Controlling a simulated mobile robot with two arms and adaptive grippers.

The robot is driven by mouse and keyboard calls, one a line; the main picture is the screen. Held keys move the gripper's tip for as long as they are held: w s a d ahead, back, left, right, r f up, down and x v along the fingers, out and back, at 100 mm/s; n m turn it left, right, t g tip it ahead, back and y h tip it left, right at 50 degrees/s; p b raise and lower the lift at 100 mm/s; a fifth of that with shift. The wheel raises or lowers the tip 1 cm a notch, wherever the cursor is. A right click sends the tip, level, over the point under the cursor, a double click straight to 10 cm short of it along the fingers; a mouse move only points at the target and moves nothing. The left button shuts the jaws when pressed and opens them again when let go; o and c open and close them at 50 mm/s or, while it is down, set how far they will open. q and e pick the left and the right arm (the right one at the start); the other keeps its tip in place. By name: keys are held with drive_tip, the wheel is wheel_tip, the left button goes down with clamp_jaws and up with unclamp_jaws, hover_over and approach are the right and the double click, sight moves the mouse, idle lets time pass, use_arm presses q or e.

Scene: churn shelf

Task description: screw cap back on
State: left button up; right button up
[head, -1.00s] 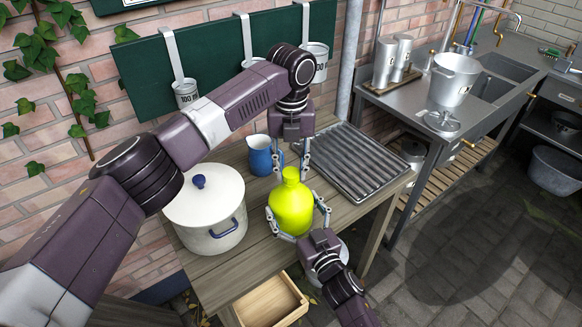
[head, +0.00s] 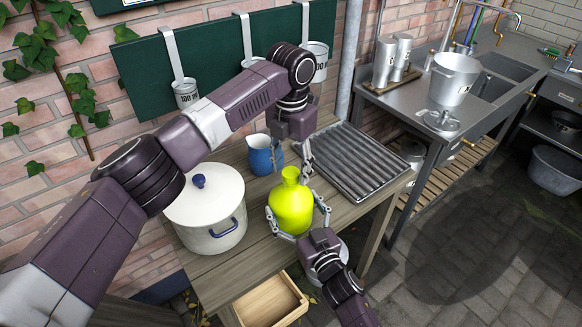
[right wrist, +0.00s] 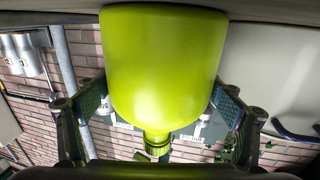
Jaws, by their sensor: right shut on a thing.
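A yellow-green bottle (head: 291,207) stands upright near the front edge of the wooden table. A cap of like colour (head: 291,173) appears to sit on its neck; whether it is tight cannot be told. My right gripper (head: 298,216) is shut around the bottle's body from the front. In the right wrist view the bottle (right wrist: 163,65) fills the space between the fingers, neck pointing down in the picture. My left gripper (head: 293,158) points down just above and behind the cap, its fingers spread apart and seemingly not touching it.
A white lidded pot (head: 205,222) is at the left, a ridged metal tray (head: 358,162) at the right. An open wooden drawer (head: 268,303) juts out below the table's front.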

use_arm(q)
drive_tip(key=shift+r, duration=2.25)
drive_tip(key=shift+c, duration=0.4)
